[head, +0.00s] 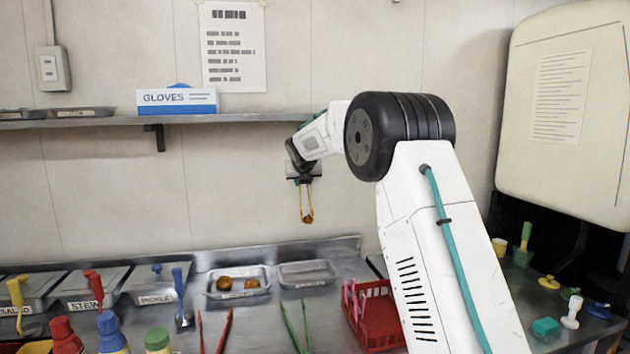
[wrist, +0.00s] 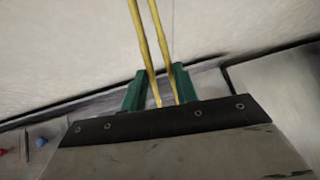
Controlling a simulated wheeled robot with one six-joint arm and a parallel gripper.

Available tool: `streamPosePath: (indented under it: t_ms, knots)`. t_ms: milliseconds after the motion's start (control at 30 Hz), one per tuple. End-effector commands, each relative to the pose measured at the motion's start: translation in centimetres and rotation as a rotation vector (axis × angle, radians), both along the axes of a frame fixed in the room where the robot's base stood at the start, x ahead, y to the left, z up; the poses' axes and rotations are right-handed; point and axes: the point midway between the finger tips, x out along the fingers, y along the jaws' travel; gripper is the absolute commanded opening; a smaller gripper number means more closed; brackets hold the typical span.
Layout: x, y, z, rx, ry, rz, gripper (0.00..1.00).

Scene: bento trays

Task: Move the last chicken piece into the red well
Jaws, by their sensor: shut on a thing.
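My gripper (head: 304,178) is shut on yellow tongs (head: 302,200), which hang straight down above the back of the steel counter. A small orange-brown piece (head: 308,217), apparently chicken, is at the tong tips, seemingly pinched between them. In the wrist view, my gripper (wrist: 156,84) has green fingers on either side of the yellow tongs (wrist: 150,45); their tips are out of that frame. Two brown chicken-like pieces (head: 224,283) lie in a labelled steel tray (head: 211,292) below left. No red well can be made out in either view.
An empty-looking steel tray (head: 307,275) stands right of the chicken tray. Red tongs (head: 223,330) and green tongs (head: 292,326) lie in front. A red crate (head: 375,318) stands to the right, lidded pans (head: 95,285) to the left. A wall shelf (head: 230,118) runs behind my gripper.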

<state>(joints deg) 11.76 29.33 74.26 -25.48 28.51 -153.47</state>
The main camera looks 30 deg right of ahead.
Motion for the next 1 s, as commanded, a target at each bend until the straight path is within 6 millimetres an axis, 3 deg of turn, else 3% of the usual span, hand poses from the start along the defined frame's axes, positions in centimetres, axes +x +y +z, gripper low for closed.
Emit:
streamPosePath:
  t_ms: [100, 1000]
  knots:
    - [0.1, 2.9, -0.1, -0.001, 0.003, 0.004, 0.00]
    - [0.9, 22.7, -0.1, 0.000, 0.000, 0.004, 0.00]
